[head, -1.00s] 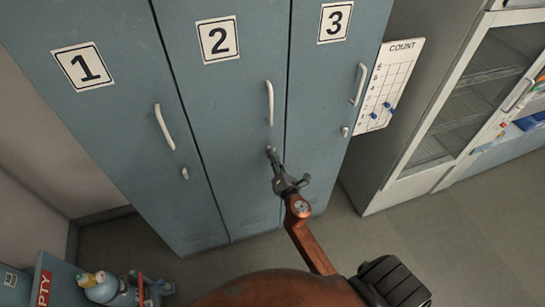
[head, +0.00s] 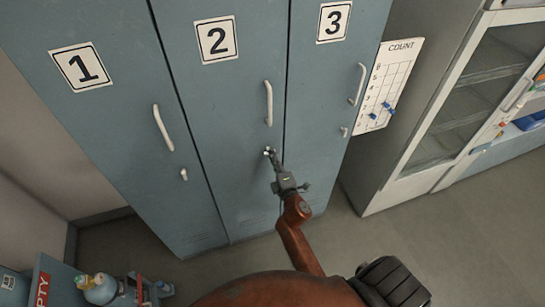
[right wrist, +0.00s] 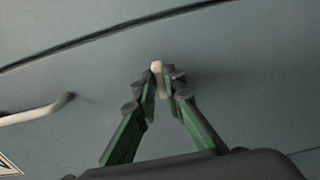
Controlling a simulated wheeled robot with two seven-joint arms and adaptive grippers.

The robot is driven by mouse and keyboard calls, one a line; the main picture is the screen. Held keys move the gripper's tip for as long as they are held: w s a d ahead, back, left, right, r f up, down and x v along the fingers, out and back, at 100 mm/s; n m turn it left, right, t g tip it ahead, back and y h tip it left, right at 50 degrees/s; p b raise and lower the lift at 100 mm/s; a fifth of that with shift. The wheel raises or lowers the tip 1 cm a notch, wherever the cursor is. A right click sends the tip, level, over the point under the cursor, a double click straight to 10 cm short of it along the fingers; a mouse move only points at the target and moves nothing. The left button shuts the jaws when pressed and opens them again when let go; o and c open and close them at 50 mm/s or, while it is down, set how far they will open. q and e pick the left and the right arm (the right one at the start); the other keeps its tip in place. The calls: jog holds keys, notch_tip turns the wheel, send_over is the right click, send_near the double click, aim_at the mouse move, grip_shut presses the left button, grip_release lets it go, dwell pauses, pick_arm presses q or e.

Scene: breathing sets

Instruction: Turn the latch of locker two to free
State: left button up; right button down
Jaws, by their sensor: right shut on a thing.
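Locker two (head: 215,110) is the middle blue-grey door, closed, with a white handle (head: 268,103). Its small pale latch (head: 267,151) sits below the handle and is mostly covered by my fingertips in the head view. My right gripper (head: 272,156) is at the door, shut on the latch. In the right wrist view the pale end of the latch (right wrist: 157,67) shows between the two green-and-grey fingers (right wrist: 162,82). The latch's exact angle is hard to tell. My left gripper is out of view.
Locker one (head: 110,130) and locker three (head: 325,90) stand either side, each with its own handle and small latch. A count board (head: 390,85) hangs right of locker three. A cart with a gas cylinder (head: 100,289) stands lower left. Floor at right is clear.

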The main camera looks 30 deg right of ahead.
dwell(0.5)
jog(key=c, duration=2)
grip_release()
jog(key=v, duration=0.7)
jog(key=shift+s, duration=0.25)
